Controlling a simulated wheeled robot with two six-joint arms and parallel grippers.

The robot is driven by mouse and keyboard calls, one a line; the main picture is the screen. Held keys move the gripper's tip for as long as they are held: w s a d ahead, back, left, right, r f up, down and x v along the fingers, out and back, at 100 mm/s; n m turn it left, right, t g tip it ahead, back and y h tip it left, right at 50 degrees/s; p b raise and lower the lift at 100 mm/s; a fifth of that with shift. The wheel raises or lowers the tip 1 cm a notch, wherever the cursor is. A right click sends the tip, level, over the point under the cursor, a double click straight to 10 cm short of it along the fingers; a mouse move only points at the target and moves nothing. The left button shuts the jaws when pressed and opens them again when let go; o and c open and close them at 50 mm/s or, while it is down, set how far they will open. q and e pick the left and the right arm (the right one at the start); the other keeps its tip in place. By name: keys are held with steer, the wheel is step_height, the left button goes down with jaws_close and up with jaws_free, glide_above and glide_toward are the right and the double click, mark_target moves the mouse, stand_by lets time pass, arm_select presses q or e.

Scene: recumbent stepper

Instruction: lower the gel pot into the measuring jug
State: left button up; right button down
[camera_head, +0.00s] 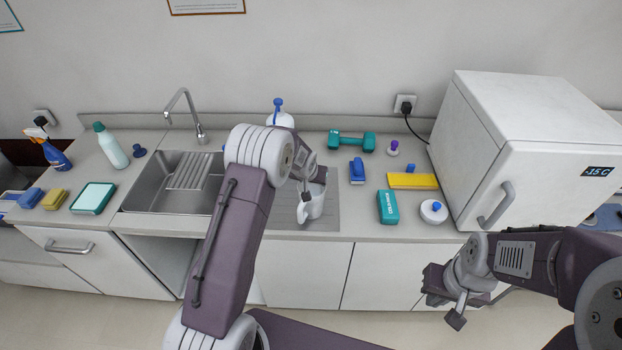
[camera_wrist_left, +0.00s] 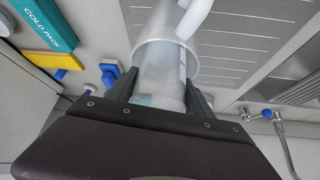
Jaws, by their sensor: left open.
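The white measuring jug (camera_head: 312,207) stands on the drainboard right of the sink, its handle toward the front. My left gripper (camera_head: 312,188) is over it, pointing down. In the left wrist view the fingers (camera_wrist_left: 160,92) are apart, with a pale translucent cylinder (camera_wrist_left: 162,82) between them and the jug's white handle (camera_wrist_left: 194,17) beyond. Whether this cylinder is the gel pot or part of the jug, I cannot tell. A squat white pot with a blue lid (camera_head: 433,211) stands near the counter's front edge. My right gripper (camera_head: 450,300) hangs before the cabinets; its jaw opening is unclear.
A teal cold pack (camera_head: 388,207), yellow block (camera_head: 412,181), blue object (camera_head: 357,171) and teal dumbbell (camera_head: 351,141) lie right of the jug. A white freezer box (camera_head: 510,150) stands farther right. The sink (camera_head: 175,190) and tap (camera_head: 185,112) are at left.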

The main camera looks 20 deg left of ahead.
arm_select(q)
steer(key=shift+s+f, duration=0.45)
steer(key=shift+s, duration=0.2)
steer(key=shift+w+r+b+v, duration=0.8)
steer(key=shift+b+v, duration=1.1)
steer(key=shift+v, duration=2.6)
steer(key=s+f+g+b, duration=0.2)
steer(key=s+f, duration=0.3)
steer(key=s, duration=0.8)
steer(key=s+d+f+g+b, duration=0.1)
steer(key=s+f, duration=0.4)
steer(key=s, duration=0.9)
steer(key=shift+f+g+h+b, duration=0.15)
steer(key=shift+g+h+b, duration=0.15)
steer(key=shift+g+b, duration=0.55)
arm_select(e)
step_height(320, 180, down, 9)
steer(key=shift+w+r, duration=0.15)
steer(key=shift+w, duration=0.3)
arm_select(q)
steer(key=shift+s+g, duration=0.1)
steer(key=shift+g, duration=0.15)
arm_select(e)
steer(key=shift+a, duration=0.1)
